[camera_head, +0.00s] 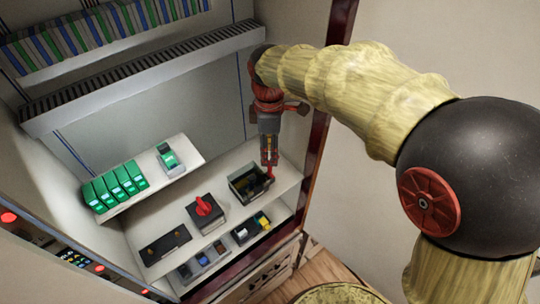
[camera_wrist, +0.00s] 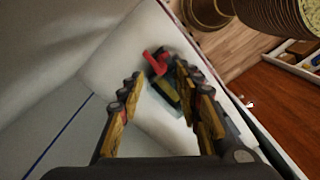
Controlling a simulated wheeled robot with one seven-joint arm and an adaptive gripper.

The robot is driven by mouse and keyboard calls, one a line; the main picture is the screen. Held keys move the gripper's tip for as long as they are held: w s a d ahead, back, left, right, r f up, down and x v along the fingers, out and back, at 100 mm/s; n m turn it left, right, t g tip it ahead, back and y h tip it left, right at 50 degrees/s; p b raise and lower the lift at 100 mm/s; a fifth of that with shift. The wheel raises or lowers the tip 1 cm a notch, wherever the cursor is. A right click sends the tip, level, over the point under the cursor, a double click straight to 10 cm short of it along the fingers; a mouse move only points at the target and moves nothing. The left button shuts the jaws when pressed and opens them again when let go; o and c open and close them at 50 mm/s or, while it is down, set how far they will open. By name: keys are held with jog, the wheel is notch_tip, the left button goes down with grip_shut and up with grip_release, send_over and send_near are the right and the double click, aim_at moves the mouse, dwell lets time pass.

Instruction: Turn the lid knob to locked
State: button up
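A red knob (camera_head: 204,206) stands on a dark square box in the middle of the cabinet shelf. To its right is a black open-topped box (camera_head: 246,185) with a small red piece (camera_head: 270,174) at its right side. My gripper (camera_head: 269,162) points down over this right-hand box, near the red piece. In the wrist view my gripper (camera_wrist: 159,72) has its fingers apart, with a red piece (camera_wrist: 156,62) and a dark box with a yellow-green part (camera_wrist: 167,94) beyond them. The right finger partly hides that box. I see nothing held, and contact is unclear.
Several green breakers (camera_head: 115,187) stand on a raised white block at left, with another green-topped unit (camera_head: 168,157) beside them. A flat black plate (camera_head: 165,245) lies left of the knob. More small units line the lower front step. The dark red cabinet edge (camera_head: 318,140) is close at right.

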aim_at(269, 163)
jog(key=shift+f, duration=1.95)
jog(key=shift+c, duration=0.3)
jog(key=c, duration=0.7)
grip_shut()
